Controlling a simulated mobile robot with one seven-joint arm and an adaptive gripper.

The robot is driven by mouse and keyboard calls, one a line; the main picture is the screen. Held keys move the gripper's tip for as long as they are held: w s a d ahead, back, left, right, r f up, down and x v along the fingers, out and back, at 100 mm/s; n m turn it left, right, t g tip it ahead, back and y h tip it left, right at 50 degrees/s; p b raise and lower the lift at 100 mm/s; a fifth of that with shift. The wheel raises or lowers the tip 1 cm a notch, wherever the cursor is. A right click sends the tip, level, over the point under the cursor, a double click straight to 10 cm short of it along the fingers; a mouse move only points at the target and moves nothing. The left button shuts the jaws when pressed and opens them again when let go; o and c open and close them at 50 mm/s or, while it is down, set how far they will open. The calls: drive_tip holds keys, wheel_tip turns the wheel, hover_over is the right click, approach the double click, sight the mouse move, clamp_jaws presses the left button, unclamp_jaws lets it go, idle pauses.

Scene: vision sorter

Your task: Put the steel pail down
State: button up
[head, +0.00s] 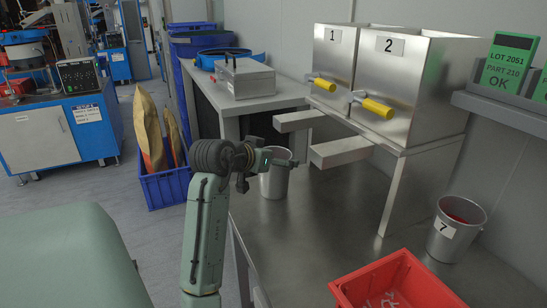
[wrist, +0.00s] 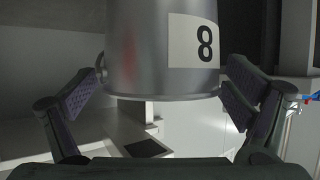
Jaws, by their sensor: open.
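The steel pail (head: 274,180) appears to stand upright on the steel bench (head: 310,230), below the two hoppers' chutes. In the wrist view the pail (wrist: 140,50) fills the upper middle and bears a white label with an 8. My gripper (head: 268,163) is at the pail's near side in the head view and hides part of its rim. In the wrist view its two fingers (wrist: 160,85) are spread, one on each side of the pail. Whether the fingers touch the pail is hard to tell.
Two steel hoppers, 1 (head: 335,58) and 2 (head: 395,80), with yellow-handled levers stand behind. Another pail, marked 7 (head: 455,230), holds something red at the right. A red bin (head: 405,285) is at the front. Bare bench lies between the pails.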

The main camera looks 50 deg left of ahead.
drive_tip(key=b+v, duration=0.2)
drive_tip(key=v, duration=1)
drive_tip(key=shift+a+r, duration=0.1)
idle(0.9)
